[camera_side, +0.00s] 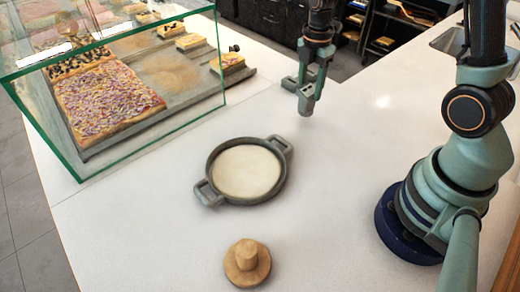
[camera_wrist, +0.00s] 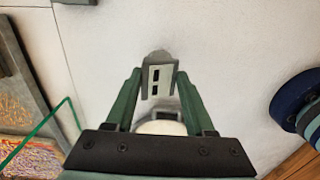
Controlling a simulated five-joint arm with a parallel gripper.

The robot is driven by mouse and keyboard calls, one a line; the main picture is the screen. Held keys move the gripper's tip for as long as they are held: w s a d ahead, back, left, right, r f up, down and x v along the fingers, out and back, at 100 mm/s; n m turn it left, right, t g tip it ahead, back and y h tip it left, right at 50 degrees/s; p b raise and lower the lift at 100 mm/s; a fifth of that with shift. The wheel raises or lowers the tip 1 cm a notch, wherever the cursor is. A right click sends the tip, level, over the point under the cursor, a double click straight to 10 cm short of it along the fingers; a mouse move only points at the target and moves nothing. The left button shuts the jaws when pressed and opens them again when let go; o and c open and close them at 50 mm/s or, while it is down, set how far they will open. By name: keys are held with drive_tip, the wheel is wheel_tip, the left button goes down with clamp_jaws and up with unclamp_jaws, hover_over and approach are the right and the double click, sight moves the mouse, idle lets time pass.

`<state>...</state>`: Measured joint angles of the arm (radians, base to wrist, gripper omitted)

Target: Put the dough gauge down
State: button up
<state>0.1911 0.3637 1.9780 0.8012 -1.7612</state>
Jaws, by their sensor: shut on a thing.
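My gripper (camera_side: 304,86) hangs above the white counter, behind the pan in the side view. It is shut on the dough gauge (camera_wrist: 158,74), a small grey piece with two dark slots that sticks out between the fingertips in the wrist view. In the side view the gauge (camera_side: 306,105) shows as a small grey-green piece at the lower end of the gripper, apart from the pan. Its upper part is hidden by the fingers.
A dark two-handled pan (camera_side: 205,190) holding pale dough (camera_side: 245,171) lies mid-counter. A wooden knobbed press (camera_side: 247,262) stands in front of it. A glass case (camera_side: 222,75) with pizza (camera_side: 105,100) stands at left. The counter (camera_side: 340,175) right of the pan is clear.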

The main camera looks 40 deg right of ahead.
sight(310, 90)
drive_tip(key=shift+f, duration=1.5)
drive_tip(key=shift+f, duration=0.1)
drive_tip(key=o, duration=1.1)
wheel_tip(310, 90, up, 12)
drive_tip(key=s+a+r+m+t, duration=0.5)
drive_tip(key=s+a+r+m, duration=0.2)
drive_tip(key=m, duration=1.1)
drive_tip(key=shift+s+a+t, duration=0.2)
drive_tip(key=shift+s+t, duration=0.1)
drive_tip(key=shift+s, duration=0.95)
